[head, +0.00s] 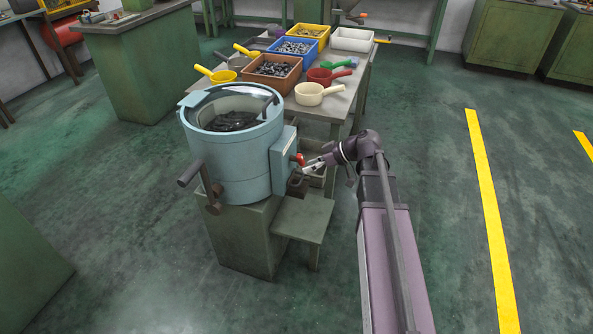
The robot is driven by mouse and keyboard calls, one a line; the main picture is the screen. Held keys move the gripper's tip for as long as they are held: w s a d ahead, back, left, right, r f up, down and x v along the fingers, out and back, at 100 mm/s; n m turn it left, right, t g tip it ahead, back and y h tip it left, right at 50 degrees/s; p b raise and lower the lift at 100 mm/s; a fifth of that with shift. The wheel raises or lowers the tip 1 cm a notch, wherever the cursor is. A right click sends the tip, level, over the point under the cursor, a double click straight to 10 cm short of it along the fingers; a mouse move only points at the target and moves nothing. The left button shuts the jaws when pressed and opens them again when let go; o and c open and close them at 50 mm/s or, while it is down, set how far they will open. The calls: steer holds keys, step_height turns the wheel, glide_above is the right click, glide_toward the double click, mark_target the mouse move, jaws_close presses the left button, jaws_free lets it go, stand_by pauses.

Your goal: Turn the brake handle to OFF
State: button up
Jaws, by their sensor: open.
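A light blue round drum machine (232,160) stands on a green pedestal (243,243). A small red-tipped lever (298,158), which looks like the brake handle, sticks out of the blue box (284,158) on the drum's right side. My gripper (306,168) is open and reaches in from the right, with its fingers close beside the red lever. I cannot tell whether they touch it. The handle's markings are too small to read. A dark brown crank handle (207,185) is on the drum's left front.
A grey table (340,105) behind the drum holds bins and coloured scoops. The floor at right, with a yellow line (488,210), is clear.

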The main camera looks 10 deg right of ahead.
steer(key=w+d+f+n+t+y+b, duration=0.2)
steer(key=w+d+f+n+y+b, duration=0.15)
steer(key=f+b, duration=0.4)
steer(key=n+t+y+b, duration=0.1)
steer(key=n+t+b, duration=0.15)
steer(key=b, duration=0.65)
glide_toward(303, 160)
steer(key=f, duration=0.1)
steer(key=shift+s+d+f+t+y+b, duration=0.1)
steer(key=shift+s+d+t+y+b, duration=0.15)
steer(key=shift+s+d+t+b, duration=0.25)
steer(key=shift+w, duration=0.25)
steer(key=shift+x, duration=6.75)
